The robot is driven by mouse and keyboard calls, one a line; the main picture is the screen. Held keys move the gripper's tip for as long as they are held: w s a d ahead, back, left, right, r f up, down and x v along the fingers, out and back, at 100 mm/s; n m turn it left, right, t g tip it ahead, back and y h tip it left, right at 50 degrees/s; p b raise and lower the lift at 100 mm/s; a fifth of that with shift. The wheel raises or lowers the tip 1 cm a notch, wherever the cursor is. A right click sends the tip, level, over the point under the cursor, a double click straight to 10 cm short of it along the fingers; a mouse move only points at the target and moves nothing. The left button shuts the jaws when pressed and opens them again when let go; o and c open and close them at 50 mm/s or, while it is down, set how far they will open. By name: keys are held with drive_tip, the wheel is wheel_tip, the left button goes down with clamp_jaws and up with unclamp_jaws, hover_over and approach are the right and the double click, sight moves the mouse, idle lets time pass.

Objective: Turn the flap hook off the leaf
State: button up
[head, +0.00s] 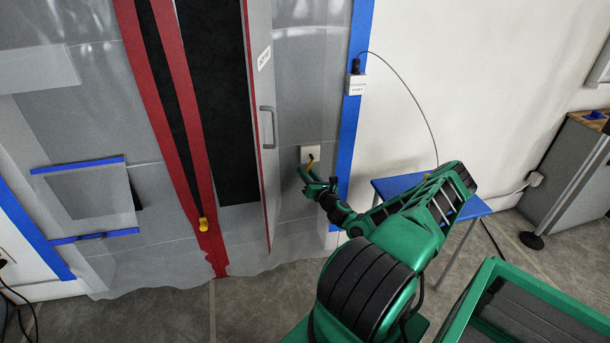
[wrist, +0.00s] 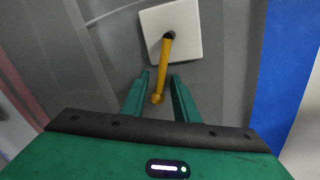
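The flap hook is a yellow bar with a rounded end, fixed by a dark pivot to a white square plate (head: 311,153). The hook (wrist: 163,70) lies between the fingers of my gripper (wrist: 160,76) in the wrist view. The fingers are apart, with a gap on each side of the bar. In the head view, my gripper (head: 312,178) is just below the plate and partly covers the hook (head: 310,160). The leaf (head: 261,85) is a tall grey panel with a handle (head: 269,127), left of the plate. No contact between hook and leaf can be made out.
Clear plastic sheeting (head: 310,75) edged with blue tape surrounds the leaf. A red-edged dark slit (head: 168,85) with a yellow zip pull (head: 203,224) is to the left. A small blue table (head: 400,186) stands behind my arm. A white box (head: 356,85) with a cable is above.

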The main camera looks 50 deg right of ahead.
clamp_jaws()
